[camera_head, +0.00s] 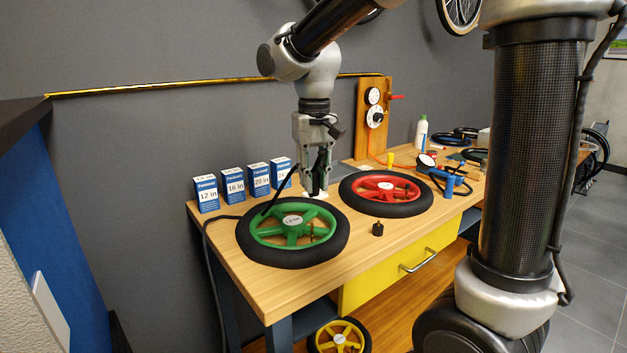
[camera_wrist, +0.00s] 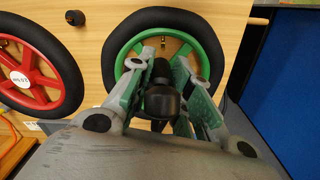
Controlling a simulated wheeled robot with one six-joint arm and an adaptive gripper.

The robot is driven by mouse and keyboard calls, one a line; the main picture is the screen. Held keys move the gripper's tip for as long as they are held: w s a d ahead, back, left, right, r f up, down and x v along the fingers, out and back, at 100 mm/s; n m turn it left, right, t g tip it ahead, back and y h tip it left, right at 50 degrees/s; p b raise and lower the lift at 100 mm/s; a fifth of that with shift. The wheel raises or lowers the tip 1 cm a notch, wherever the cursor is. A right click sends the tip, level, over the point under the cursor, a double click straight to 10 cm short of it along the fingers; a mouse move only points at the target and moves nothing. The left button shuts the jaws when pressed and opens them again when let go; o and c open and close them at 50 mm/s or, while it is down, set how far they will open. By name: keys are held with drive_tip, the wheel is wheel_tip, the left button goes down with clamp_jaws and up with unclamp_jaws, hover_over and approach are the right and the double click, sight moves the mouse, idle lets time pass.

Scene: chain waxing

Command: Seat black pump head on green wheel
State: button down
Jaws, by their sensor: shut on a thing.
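The green wheel (camera_head: 300,257) with a black tyre lies flat on the wooden workbench at its left end. It fills the upper middle of the wrist view (camera_wrist: 150,17), partly hidden by my gripper. A small brass valve stem (camera_wrist: 163,42) shows inside its rim. My gripper (camera_head: 319,190) points down above the bench near the back right edge of the green wheel. Its fingers are shut on the black pump head (camera_wrist: 161,98), which sits between them in the wrist view. The pump head looks apart from the valve stem. Its lower end is hidden from the head view.
A red wheel (camera_head: 400,207) lies to the right of the green one. A small black cap (camera_head: 377,229) stands near the front edge. Several blue-and-white boxes (camera_head: 207,195) line the back left. A wooden gauge board (camera_head: 368,140) stands behind. A black cable (camera_head: 208,265) hangs at the left edge.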

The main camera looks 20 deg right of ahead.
sight(312, 195)
drive_tip(key=shift+a, duration=0.3)
drive_tip(key=shift+s+f, duration=0.1)
drive_tip(key=shift+f, duration=3.3)
drive_tip(key=shift+f, duration=1)
drive_tip(key=c, duration=1.2)
unclamp_jaws()
drive_tip(key=shift+c, duration=0.2)
